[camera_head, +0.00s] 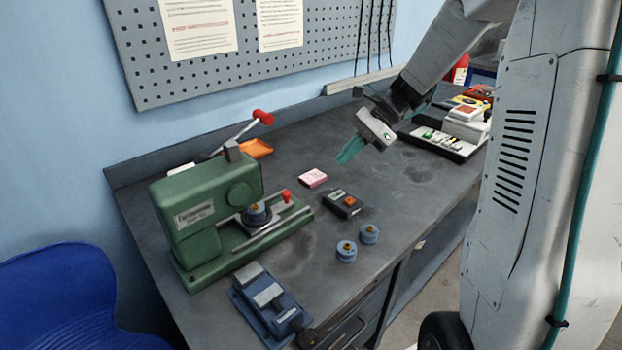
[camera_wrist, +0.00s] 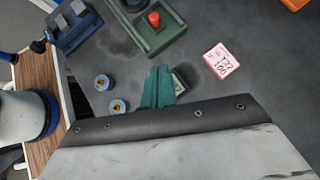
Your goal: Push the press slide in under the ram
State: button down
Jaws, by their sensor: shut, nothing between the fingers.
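The green press (camera_head: 195,215) stands at the bench's left, its red-knobbed lever raised at the back. The slide's red knob (camera_head: 287,196) is toward the rails' outer end and also shows in the wrist view (camera_wrist: 154,19). My gripper (camera_head: 348,151), with teal fingers, is shut and empty, above the bench to the right of the press and apart from the knob.
A pink labelled block (camera_head: 313,178) and a dark box with an orange button (camera_head: 342,204) lie right of the press. Two blue pucks (camera_head: 346,251) stand near the front edge. A blue vise (camera_head: 268,302) is in front. A vial tray (camera_head: 437,143) is at the right.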

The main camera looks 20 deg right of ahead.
send_near(289, 200)
jog(key=f, duration=0.1)
jog(key=d+f, duration=0.1)
jog(key=f, duration=0.1)
jog(key=shift+f, duration=0.1)
jog(key=a, duration=0.3)
jog(key=shift+w+a+f, duration=0.25)
jog(key=shift+w+a, duration=0.1)
jog(key=shift+a, duration=0.35)
